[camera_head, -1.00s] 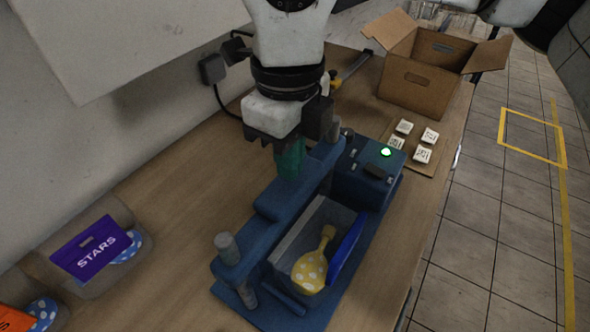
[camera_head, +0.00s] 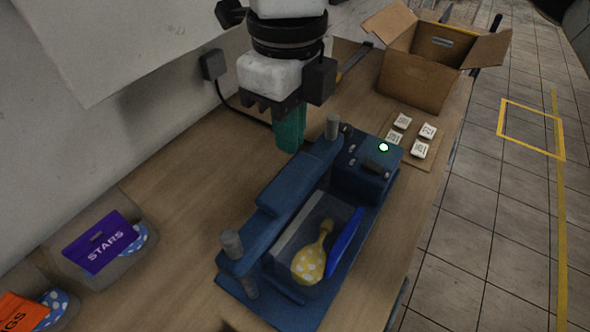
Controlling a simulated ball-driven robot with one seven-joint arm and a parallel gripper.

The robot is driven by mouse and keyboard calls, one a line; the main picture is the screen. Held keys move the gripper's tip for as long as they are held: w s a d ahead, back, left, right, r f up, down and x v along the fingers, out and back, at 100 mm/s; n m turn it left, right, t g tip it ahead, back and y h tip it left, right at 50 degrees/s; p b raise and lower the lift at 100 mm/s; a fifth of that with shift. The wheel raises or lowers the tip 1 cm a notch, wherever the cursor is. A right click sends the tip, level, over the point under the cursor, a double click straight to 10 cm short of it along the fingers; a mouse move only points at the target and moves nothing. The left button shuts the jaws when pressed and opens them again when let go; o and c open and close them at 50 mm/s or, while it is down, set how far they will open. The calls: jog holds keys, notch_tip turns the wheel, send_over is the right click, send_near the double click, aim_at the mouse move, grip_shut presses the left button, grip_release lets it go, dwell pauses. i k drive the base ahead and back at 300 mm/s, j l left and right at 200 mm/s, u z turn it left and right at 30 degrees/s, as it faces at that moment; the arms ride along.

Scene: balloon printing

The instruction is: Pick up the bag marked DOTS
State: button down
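No bag whose label reads DOTS shows in the camera view. A purple-topped bag marked STARS (camera_head: 98,243) lies at the left, with blue-and-white spotted contents. An orange-topped bag (camera_head: 24,312) is cut off at the lower left corner; only the end of its label, "GS", is readable. My gripper (camera_head: 290,132), with teal fingers, points down above the back left of the blue machine, well away from both bags. The fingers overlap in this view, so any gap between them is hidden.
The blue printing machine (camera_head: 272,199) stands mid-table with a yellow spotted balloon (camera_head: 309,264) in its tray and a green light. Several white labelled pieces (camera_head: 419,150) and an open cardboard box (camera_head: 417,82) are at the back right. Table between bags and machine is clear.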

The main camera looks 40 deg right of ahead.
aim_at(319, 237)
jog(key=k, duration=1)
